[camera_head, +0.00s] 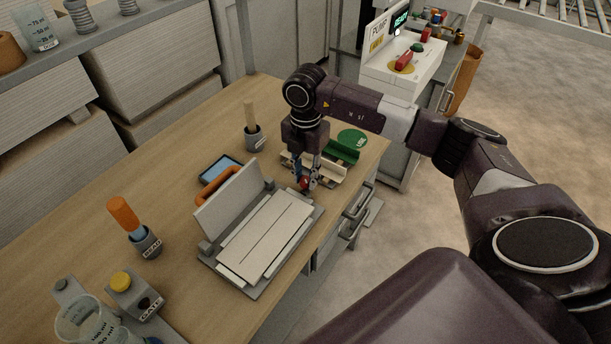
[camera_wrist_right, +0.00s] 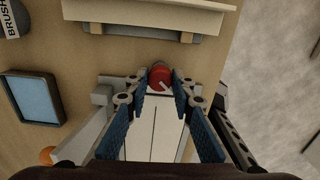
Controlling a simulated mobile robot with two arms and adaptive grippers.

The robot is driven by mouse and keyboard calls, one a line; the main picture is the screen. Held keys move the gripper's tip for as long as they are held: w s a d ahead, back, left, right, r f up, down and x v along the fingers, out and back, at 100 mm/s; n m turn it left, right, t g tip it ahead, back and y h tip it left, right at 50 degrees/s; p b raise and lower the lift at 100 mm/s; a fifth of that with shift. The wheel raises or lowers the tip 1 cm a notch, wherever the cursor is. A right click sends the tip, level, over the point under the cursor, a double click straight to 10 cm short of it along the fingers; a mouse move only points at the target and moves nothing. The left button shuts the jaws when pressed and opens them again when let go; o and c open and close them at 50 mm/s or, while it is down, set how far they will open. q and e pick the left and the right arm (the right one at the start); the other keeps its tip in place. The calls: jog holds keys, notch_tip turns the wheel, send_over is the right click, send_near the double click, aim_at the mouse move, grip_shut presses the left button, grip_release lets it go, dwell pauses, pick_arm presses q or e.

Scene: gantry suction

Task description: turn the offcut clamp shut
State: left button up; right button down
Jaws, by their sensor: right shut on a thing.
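A red round knob (camera_wrist_right: 160,77) with a pale line mark sits at the far end of a grey flat fixture (camera_head: 238,284); I take it for the offcut clamp. My right gripper (camera_head: 305,184) reaches down over this end of the fixture. In the wrist view the right gripper (camera_wrist_right: 161,84) has its two blue-padded fingers shut on the knob from both sides. In the head view the fingers partly hide the red knob (camera_head: 304,183). The fixture's hinged plate (camera_head: 228,205) with an orange handle (camera_head: 217,186) stands raised. My left gripper is not in view.
A pale rail holder (camera_head: 297,166) and a green tray (camera_head: 343,152) stand just beyond the gripper. A brush pot (camera_head: 254,137) and a blue-faced tablet (camera_head: 219,168) are on the left. The bench edge with drawer handles (camera_head: 355,227) lies to the right.

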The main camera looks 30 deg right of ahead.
aim_at(305, 179)
jog(key=m, duration=0.4)
jog(key=shift+m, duration=0.3)
jog(key=m, duration=0.4)
jog(key=shift+m+p, duration=0.35)
jog(key=shift+m, duration=0.35)
jog(key=c, duration=1.7)
grip_release()
jog(key=shift+o, duration=0.2)
jog(key=shift+r, duration=0.15)
notch_tip(305, 179, up, 12)
jog(key=shift+f, duration=0.2)
